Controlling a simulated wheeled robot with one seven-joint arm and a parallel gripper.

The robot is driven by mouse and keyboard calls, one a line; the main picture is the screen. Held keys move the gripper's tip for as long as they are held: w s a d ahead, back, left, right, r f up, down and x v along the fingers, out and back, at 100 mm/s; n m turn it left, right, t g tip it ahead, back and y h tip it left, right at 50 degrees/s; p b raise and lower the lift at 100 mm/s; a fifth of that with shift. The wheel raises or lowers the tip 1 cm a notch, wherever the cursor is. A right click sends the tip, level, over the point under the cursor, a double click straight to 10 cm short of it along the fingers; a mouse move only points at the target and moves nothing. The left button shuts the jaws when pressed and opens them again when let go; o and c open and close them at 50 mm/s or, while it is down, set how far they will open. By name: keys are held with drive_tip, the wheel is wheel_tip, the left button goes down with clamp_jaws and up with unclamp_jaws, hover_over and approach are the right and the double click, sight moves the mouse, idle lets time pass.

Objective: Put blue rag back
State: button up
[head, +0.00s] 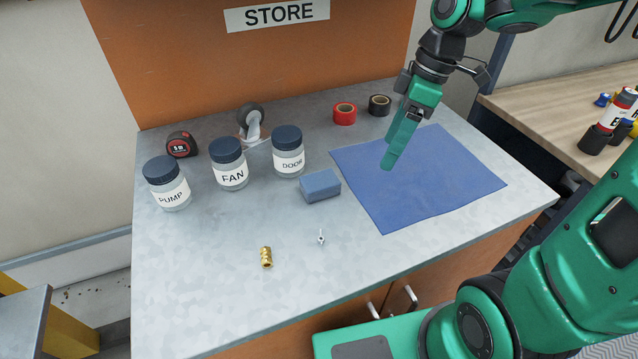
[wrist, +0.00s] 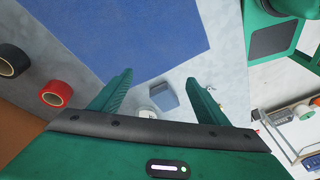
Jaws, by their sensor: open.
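The blue rag (head: 440,190) lies spread flat on the right part of the grey metal worktop (head: 210,270). It also fills the upper part of the wrist view (wrist: 135,35). My gripper (head: 389,166) hangs above the rag's left part, fingers pointing down. In the wrist view my gripper (wrist: 160,78) has its two green fingers apart with nothing held between them. A small blue block (head: 320,187) sits on the worktop left of the rag. It shows between the fingers in the wrist view (wrist: 164,97), but it lies apart from them.
Jars labelled PUMP (head: 170,190), FAN (head: 231,174) and DOOR (head: 288,160) stand left. Red tape (head: 344,114) and black tape (head: 380,105) are behind the rag. A brass fitting (head: 266,257) and small metal part (head: 320,238) lie in front. A STORE sign (head: 277,14) hangs behind.

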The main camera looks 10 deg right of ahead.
sight(322, 179)
drive_tip(key=w+a+n+g+y, duration=0.1)
drive_tip(key=w+a+n, duration=0.3)
drive_tip(key=a+n, duration=0.45)
drive_tip(key=shift+m, duration=0.35)
drive_tip(key=x, duration=0.3)
drive_tip(key=a+x, duration=0.1)
drive_tip(key=x, duration=0.7)
drive_tip(key=shift+s+a+r, duration=0.15)
drive_tip(key=shift+s+r, duration=0.05)
drive_tip(key=shift+s, duration=0.15)
drive_tip(key=c, duration=1.2)
drive_tip(key=shift+r, duration=0.15)
